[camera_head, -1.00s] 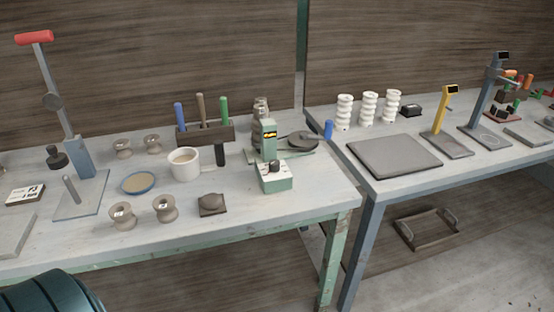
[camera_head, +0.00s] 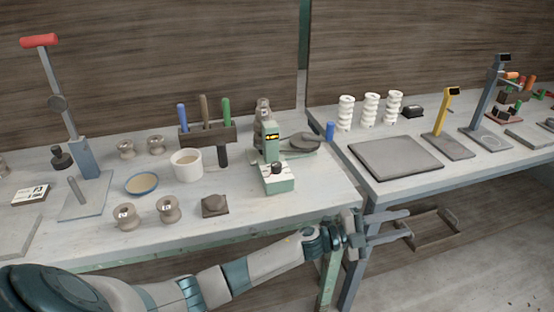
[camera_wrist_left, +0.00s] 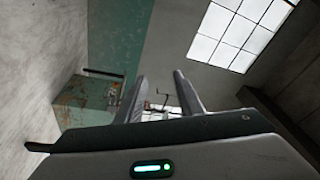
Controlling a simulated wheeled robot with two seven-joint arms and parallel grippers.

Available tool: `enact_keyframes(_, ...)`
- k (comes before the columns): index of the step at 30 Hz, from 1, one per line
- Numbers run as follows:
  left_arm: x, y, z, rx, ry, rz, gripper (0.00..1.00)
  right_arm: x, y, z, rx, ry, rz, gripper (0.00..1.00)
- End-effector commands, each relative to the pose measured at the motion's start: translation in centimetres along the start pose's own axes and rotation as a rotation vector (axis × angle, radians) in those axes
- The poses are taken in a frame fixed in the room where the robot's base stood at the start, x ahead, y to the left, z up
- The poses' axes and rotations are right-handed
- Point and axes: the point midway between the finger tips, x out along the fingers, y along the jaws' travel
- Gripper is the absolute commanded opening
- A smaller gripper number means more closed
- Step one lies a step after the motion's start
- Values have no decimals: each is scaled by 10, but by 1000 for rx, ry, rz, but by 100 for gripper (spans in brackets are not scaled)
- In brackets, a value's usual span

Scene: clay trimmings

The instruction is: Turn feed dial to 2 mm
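The small green machine (camera_head: 271,150) stands near the front right of the left bench, with a dark round knob, apparently the feed dial (camera_head: 277,167), on its pale top plate. The dial's marks are too small to read. My left gripper (camera_head: 409,225) is in front of the benches, to the right of and lower than the machine, apart from it. Its two fingers point right with an empty gap between them. The left wrist view also shows the spread fingers (camera_wrist_left: 160,92), with nothing held. My right gripper is not in view.
A grey slab (camera_head: 396,158) lies on the right bench. The bench front edge (camera_head: 250,230) lies between arm and machine.

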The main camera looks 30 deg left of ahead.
Motion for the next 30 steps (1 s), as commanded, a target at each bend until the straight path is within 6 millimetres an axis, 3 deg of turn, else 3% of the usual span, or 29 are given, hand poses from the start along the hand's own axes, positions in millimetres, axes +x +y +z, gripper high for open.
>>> enact_keyframes(1, 11, -22, -13, 82, 70, 22, 34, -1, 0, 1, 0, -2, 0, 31)
enact_keyframes(3, 20, -38, -29, 185, 161, 68, 34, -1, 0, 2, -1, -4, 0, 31)
enact_keyframes(7, 26, -56, -45, 373, 326, 198, 34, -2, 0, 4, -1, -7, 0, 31)
enact_keyframes(11, 17, -69, -45, 553, 469, 378, 34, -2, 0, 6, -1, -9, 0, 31)
enact_keyframes(14, 2, -82, -33, 677, 549, 539, 34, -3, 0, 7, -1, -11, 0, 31)
enact_keyframes(20, -52, -129, 14, 870, 620, 912, 34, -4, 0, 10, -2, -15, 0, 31)
enact_keyframes(25, -116, -198, 60, 957, 580, 1257, 34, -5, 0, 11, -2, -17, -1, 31)
enact_keyframes(30, -184, -276, 88, 958, 476, 1554, 34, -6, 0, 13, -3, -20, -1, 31)
